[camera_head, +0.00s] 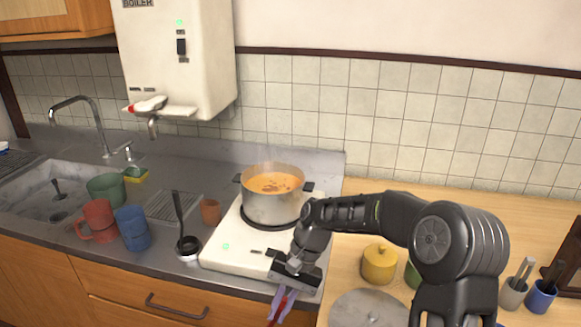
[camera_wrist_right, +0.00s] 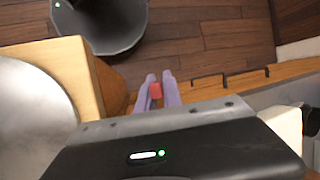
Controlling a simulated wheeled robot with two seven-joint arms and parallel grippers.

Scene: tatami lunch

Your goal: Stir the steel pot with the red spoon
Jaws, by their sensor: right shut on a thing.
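The steel pot (camera_head: 275,209) stands on the white stove, filled with orange soup that steams a little. My right gripper (camera_head: 283,302) is in front of the stove, at the counter's front edge, pointing down and away from the pot. Its pale purple fingers (camera_wrist_right: 157,92) are shut on a red piece, the red spoon (camera_wrist_right: 155,90). In the head view a bit of red (camera_head: 275,318) shows below the fingers; the rest is hidden or out of frame. The spoon is apart from the pot. My left gripper is not in view.
The white stove (camera_head: 222,258) carries the pot. A cup with a black ladle (camera_head: 179,215) and a brown cup (camera_head: 210,211) stand left of it.

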